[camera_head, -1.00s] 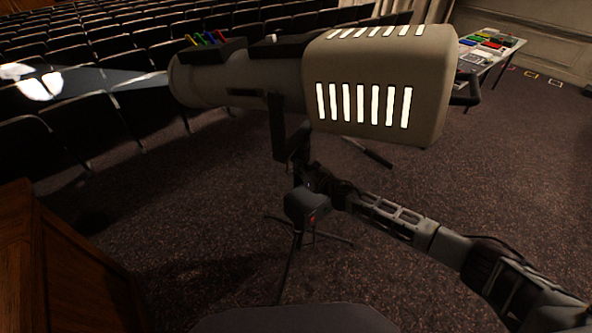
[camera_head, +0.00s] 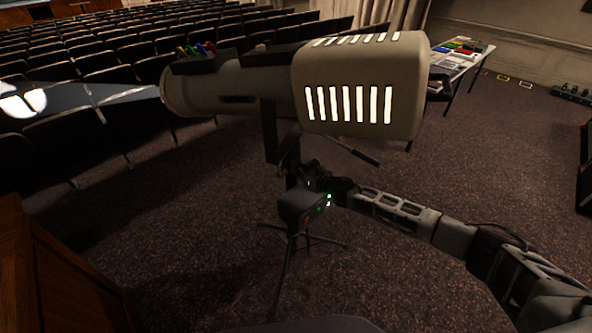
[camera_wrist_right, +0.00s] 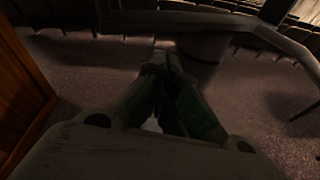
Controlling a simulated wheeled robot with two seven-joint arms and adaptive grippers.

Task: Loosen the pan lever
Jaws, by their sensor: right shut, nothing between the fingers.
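A large followspot lamp (camera_head: 355,85) with a grey-beige slotted housing stands on a dark tripod (camera_head: 288,265). A dark bar (camera_head: 353,151), possibly the pan lever, sticks out below the housing, down to the right; I cannot be sure which part is the lever. My right gripper (camera_head: 308,172) is at the dark yoke and stand top, below the lamp. In the right wrist view the gripper (camera_wrist_right: 165,62) is shut and empty, close to a dark round post (camera_wrist_right: 202,46). Whether it touches is too dark to tell. My left gripper is not in view.
Rows of seats (camera_head: 105,62) fill the back. A wooden panel (camera_head: 45,265) stands at left. A table with coloured items (camera_head: 462,57) is at back right.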

